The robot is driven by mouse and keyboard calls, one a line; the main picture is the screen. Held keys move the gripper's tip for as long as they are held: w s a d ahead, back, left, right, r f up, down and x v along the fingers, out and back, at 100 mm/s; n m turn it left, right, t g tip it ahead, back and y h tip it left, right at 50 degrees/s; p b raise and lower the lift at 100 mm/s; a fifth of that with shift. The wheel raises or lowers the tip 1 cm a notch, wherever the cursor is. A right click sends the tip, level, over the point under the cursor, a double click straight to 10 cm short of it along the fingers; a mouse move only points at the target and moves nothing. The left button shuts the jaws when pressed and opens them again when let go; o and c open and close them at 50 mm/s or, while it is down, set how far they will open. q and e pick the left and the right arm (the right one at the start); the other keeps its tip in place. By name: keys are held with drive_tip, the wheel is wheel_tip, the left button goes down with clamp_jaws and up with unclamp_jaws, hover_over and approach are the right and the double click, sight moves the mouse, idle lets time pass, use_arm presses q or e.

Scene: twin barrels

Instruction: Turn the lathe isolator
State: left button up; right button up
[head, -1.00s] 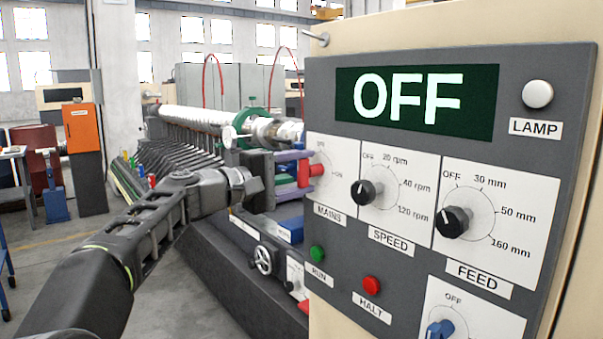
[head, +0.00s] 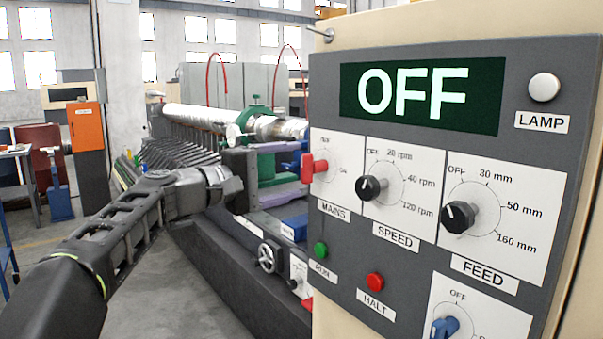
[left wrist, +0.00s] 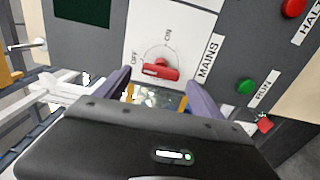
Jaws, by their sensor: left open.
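The isolator is a red knob (head: 307,168) on the MAINS dial (head: 335,166), at the left edge of the grey control panel. In the left wrist view the knob (left wrist: 160,71) lies ahead, its handle roughly crosswise, its left end near the OFF mark. My left gripper (head: 285,173) is open and empty, left of the knob and facing it. In the left wrist view its two fingers (left wrist: 160,92) stand apart, short of the knob, with a gap between. The panel's display (head: 418,96) reads OFF. My right gripper is not in view.
SPEED (head: 370,188) and FEED (head: 458,216) knobs are to the right. A green RUN button (head: 320,251) and red HALT button (head: 375,282) are below. The long lathe (head: 205,120) runs behind my left arm. Open floor lies at the left.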

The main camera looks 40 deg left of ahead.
use_arm(q)
drive_tip(key=v, duration=0.3)
drive_tip(key=shift+s, duration=0.25)
idle(0.4)
